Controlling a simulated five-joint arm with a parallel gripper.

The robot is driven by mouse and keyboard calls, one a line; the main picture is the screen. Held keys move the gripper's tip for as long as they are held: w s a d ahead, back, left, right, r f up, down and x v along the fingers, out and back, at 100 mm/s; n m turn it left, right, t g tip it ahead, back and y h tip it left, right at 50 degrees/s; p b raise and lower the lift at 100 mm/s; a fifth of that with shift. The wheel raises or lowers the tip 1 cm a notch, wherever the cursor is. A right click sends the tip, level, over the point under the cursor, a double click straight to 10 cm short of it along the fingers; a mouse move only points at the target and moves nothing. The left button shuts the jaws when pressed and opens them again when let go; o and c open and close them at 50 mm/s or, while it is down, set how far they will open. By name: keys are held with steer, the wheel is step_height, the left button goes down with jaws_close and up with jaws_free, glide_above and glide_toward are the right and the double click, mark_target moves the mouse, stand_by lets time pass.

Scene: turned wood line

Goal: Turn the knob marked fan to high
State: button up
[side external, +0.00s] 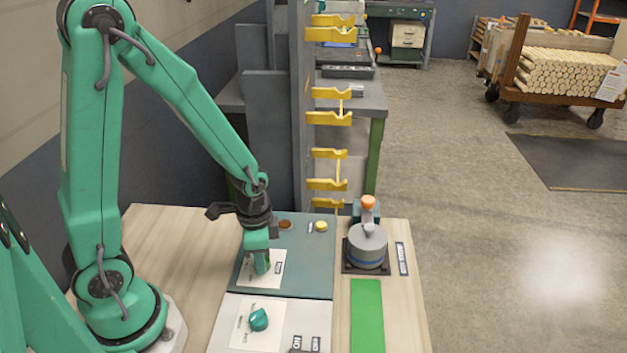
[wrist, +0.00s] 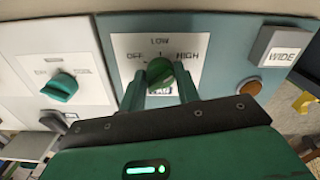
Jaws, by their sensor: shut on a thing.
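A green knob (wrist: 160,72) stands on a white plate (wrist: 190,45) marked OFF, LOW and HIGH in the wrist view. Its name label below is mostly hidden by my gripper, so I cannot read it. My gripper (wrist: 161,85) has one finger on each side of the knob and is shut on it. I cannot tell for sure which mark the knob points to. In the side external view, my gripper (side external: 262,267) reaches down onto the white plate (side external: 272,282) of the teal panel (side external: 310,279), and the knob is mostly hidden by the fingers.
A second teal knob (wrist: 61,87) sits on the neighbouring white panel, also seen in the side view (side external: 259,319). A square WIDE button (wrist: 277,47) and a round brown button (wrist: 250,87) are close by. A grey cylindrical device (side external: 367,248) stands right of the panel.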

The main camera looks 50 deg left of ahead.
steer(key=shift+m, duration=0.9)
steer(key=o, duration=1)
steer(key=shift+r, duration=0.1)
steer(key=shift+r, duration=3.8)
